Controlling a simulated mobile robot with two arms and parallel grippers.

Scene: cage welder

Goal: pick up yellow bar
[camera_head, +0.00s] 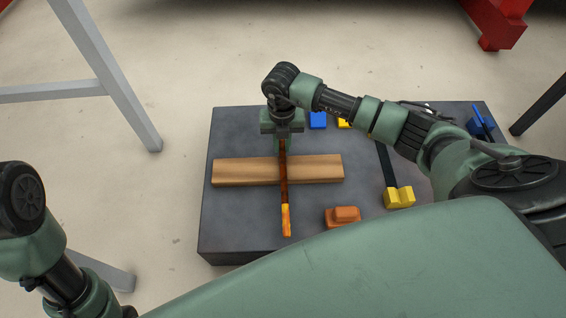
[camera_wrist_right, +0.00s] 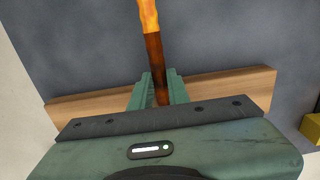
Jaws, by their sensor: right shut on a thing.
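A thin bar (camera_head: 284,190) is brown along most of its length and bright yellow-orange at its near end. It extends across a wooden block (camera_head: 240,172), and I cannot tell whether it touches the wood. My right gripper (camera_head: 282,143) is shut on the bar's far, brown end, behind the block. In the right wrist view the bar (camera_wrist_right: 153,45) comes out from between the fingers of the right gripper (camera_wrist_right: 160,95), with its orange end at the top. The fingers hide the gripped end. Part of my left arm shows at the left edge, but its gripper is out of view.
The dark grey table (camera_head: 235,222) also holds an orange block (camera_head: 343,217), a yellow holder (camera_head: 399,197) by a black bar (camera_head: 386,165), a blue block (camera_head: 318,120) and a blue holder (camera_head: 481,127). The table's front left is clear. Grey frame legs (camera_head: 125,100) stand left.

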